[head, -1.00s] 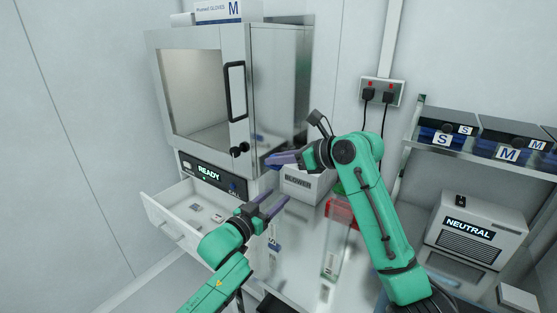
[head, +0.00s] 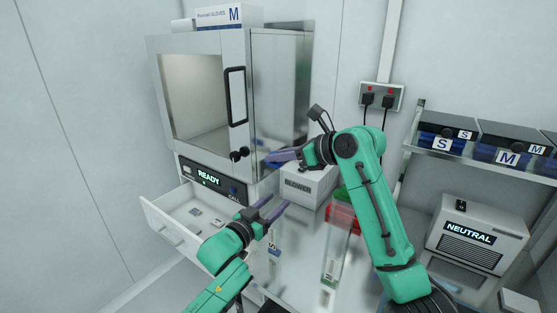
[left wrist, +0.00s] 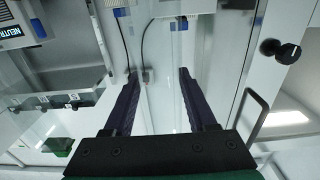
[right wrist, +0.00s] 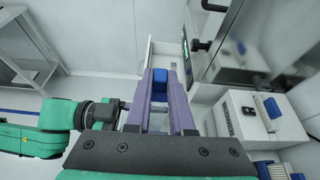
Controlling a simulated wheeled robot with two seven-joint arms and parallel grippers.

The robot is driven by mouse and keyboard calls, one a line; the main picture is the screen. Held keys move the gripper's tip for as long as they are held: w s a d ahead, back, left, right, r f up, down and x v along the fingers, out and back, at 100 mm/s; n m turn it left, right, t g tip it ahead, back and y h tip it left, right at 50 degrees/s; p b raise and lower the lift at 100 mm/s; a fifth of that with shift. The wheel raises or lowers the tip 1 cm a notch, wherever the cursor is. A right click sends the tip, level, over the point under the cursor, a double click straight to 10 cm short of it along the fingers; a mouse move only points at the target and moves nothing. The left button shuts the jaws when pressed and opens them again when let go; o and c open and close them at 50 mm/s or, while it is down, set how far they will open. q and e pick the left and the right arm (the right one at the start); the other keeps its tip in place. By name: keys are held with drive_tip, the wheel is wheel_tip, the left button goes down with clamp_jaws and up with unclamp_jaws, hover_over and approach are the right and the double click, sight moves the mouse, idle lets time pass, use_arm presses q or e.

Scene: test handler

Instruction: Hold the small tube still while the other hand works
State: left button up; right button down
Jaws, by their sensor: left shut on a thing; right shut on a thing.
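My left gripper (head: 270,209) is the lower one in the head view, in front of the cabinet's right side. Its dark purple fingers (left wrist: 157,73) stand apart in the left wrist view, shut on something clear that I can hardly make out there. My right gripper (head: 272,159) is higher, in front of the cabinet's lower right side. In the right wrist view its fingers (right wrist: 160,75) are shut on a small blue thing (right wrist: 160,88). The left gripper also shows there, coming in from the left below the blue thing. I cannot tell which piece is the small tube.
A steel cabinet (head: 279,90) stands behind, with an open drawer (head: 165,232) holding small items at its lower left. A NEUTRAL unit (head: 480,225) stands at right.

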use_arm(q)
drive_tip(key=o, duration=1.4)
drive_tip(key=shift+o, duration=0.2)
